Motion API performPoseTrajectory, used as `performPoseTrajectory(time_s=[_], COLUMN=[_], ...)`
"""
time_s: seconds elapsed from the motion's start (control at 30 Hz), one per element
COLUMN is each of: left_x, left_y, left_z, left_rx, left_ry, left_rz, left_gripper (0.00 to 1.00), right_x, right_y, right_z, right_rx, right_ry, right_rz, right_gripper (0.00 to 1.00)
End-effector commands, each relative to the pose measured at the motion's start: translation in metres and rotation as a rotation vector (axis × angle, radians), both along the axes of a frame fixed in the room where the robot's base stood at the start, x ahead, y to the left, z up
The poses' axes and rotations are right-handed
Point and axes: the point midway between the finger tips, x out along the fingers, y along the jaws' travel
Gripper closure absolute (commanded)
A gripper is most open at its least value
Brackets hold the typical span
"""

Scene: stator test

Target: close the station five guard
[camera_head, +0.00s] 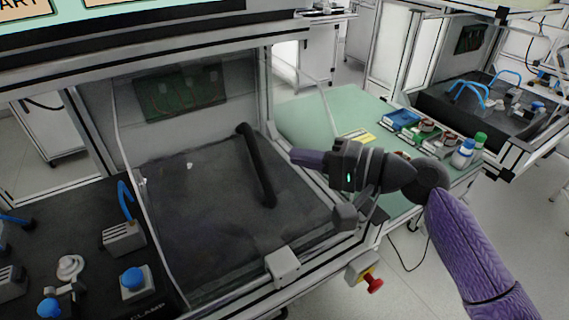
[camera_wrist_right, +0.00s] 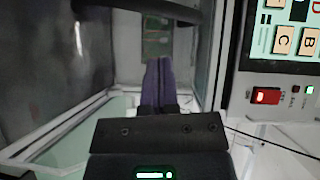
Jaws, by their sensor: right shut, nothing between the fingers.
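The station guard (camera_head: 190,190) looks like a large see-through smoky pane in a pale frame, in the middle of the head view. Its black bar handle (camera_head: 257,168) runs slantwise near its right side. I cannot tell for sure how far the guard stands open. My right gripper (camera_head: 296,156) is shut and empty, just right of the handle, its purple fingers pointing left. In the right wrist view the shut fingers (camera_wrist_right: 158,65) point at the back wall, below a dark curved bar (camera_wrist_right: 150,10) that seems to be the handle. My left gripper is not in view.
A green side table (camera_head: 300,115) with boxes and bottles (camera_head: 463,152) lies right of the station. A red-knobbed switch (camera_head: 371,283) sits on the front right edge. Clamps with blue handles (camera_head: 127,200) stand on the black bench at left. A green circuit board (camera_head: 180,92) hangs behind.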

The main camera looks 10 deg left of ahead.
Motion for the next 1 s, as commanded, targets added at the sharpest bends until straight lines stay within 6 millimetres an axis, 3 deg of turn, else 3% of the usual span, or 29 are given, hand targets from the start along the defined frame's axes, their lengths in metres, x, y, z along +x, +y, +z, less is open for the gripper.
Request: performPoseTrajectory(time_s=[0.23,0.7,0.87,1.0], left_x=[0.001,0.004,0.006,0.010], left_y=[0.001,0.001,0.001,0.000], left_z=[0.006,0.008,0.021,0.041], left_rx=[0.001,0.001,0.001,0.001], left_ry=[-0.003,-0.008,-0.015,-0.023], left_rz=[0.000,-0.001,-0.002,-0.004], left_gripper=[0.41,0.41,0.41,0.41], right_x=[-0.015,-0.018,-0.027,-0.043], right_y=[0.025,0.030,0.042,0.064], right_z=[-0.003,-0.004,0.000,0.003], right_rx=[0.000,0.001,0.002,0.003], right_ry=[0.001,0.002,0.003,0.003], right_rz=[0.001,0.000,0.002,0.004], right_gripper=[1.00,1.00,1.00,1.00])
